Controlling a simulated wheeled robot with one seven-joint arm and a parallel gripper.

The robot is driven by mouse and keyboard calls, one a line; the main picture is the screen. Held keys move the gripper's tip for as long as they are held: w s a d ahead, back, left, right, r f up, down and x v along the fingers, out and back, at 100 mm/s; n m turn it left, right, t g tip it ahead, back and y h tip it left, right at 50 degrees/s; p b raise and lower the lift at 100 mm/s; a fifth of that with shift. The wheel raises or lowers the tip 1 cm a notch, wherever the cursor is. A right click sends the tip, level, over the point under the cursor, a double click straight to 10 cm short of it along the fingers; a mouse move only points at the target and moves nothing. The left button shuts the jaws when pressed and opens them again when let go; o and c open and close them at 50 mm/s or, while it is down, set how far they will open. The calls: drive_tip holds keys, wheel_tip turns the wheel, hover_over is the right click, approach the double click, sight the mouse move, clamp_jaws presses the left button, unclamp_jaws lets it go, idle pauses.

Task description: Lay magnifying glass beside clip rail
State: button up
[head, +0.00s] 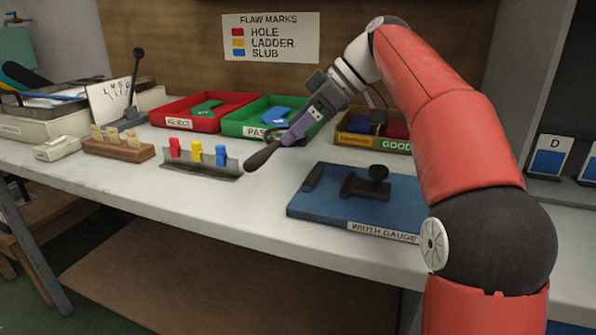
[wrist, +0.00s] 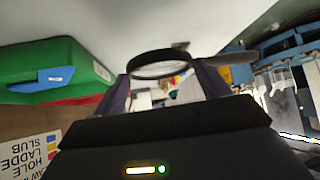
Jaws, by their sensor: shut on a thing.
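The magnifying glass (head: 262,154) is in my gripper (head: 290,136), its dark handle pointing down and left in the head view. In the wrist view its black ring (wrist: 150,68) sits between my two fingers (wrist: 162,80) and the handle (wrist: 236,57) extends right. The grey clip rail (head: 222,172), with red, yellow and blue clips, lies on the table left of the handle. The handle tip appears close to the rail's right end, above the table; the exact height is unclear. The fingers partly hide the ring in the head view.
A blue width-gauge board (head: 330,208) lies to the right. The red reject tray (head: 175,108) and green pass tray (head: 250,115) stand behind the rail. A wooden block with pegs (head: 118,150) stands left. White table is clear in front of the rail.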

drive_tip(key=shift+f+b, duration=0.75)
drive_tip(key=shift+f, duration=2.35)
drive_tip(key=o, duration=1.1)
drive_tip(key=p+v, duration=0.3)
drive_tip(key=v, duration=0.8)
drive_tip(key=shift+r, duration=0.1)
drive_tip(key=shift+d+r, duration=0.3)
